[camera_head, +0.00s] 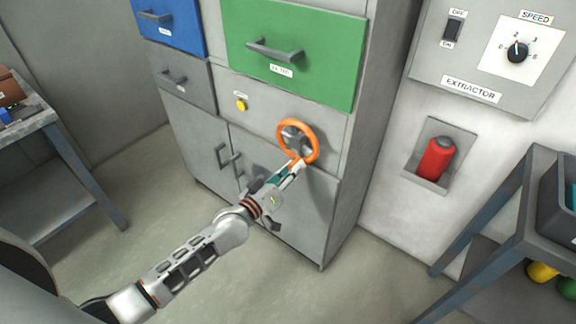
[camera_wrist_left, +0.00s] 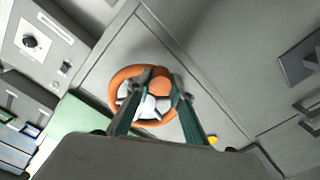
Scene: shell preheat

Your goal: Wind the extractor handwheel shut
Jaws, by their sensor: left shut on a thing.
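The orange handwheel (camera_head: 298,121) with a dark grey hub stands out from the grey cabinet front, right of the yellow button. My left gripper (camera_head: 297,164) is at the lower part of the wheel's rim, reaching in from below left. In the left wrist view the wheel (camera_wrist_left: 121,78) shows behind the two fingers of the gripper (camera_wrist_left: 161,80). The fingers are shut on a rounded orange part of the wheel, which shows between the fingertips. The fingers hide part of the rim. My right gripper is not in view.
The cabinet has a green drawer (camera_head: 290,45), a blue drawer (camera_head: 168,22) and lower doors with handles (camera_head: 226,157). The extractor panel (camera_head: 477,60) and a red cylinder (camera_head: 437,160) are on the wall at right. Tables stand at both sides; the floor between is clear.

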